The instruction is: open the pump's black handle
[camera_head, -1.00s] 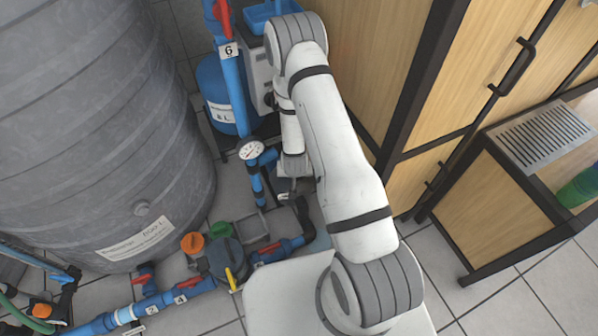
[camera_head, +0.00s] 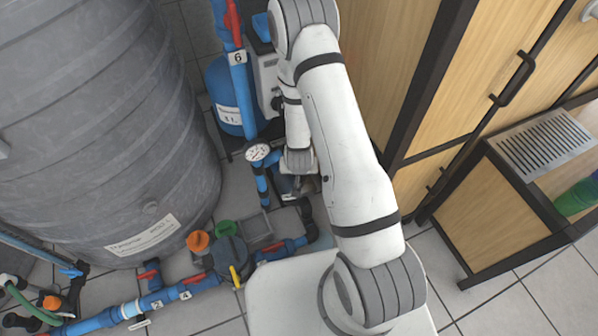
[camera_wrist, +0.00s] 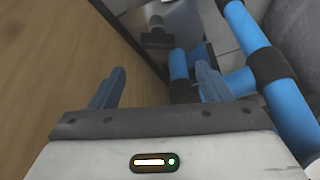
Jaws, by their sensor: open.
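The pump (camera_head: 266,82) is a light grey box at the top middle of the head view, partly behind my arm. A small black part, perhaps its handle (camera_head: 277,103), shows on its front. In the wrist view a dark T-shaped part, likely the black handle (camera_wrist: 157,38), stands against a grey surface beyond my fingertips. My gripper (camera_wrist: 161,82) is open, with two blue-grey fingers and nothing between them. The dark part lies ahead of the gap, apart from the fingers. In the head view my gripper is largely hidden under my wrist.
Blue pipes (camera_wrist: 283,95) run close to the right finger. A wooden cabinet (camera_wrist: 60,75) fills the left of the wrist view. The large grey tank (camera_head: 95,130), pressure gauge (camera_head: 258,152) and blue vessel (camera_head: 222,95) stand left of my arm.

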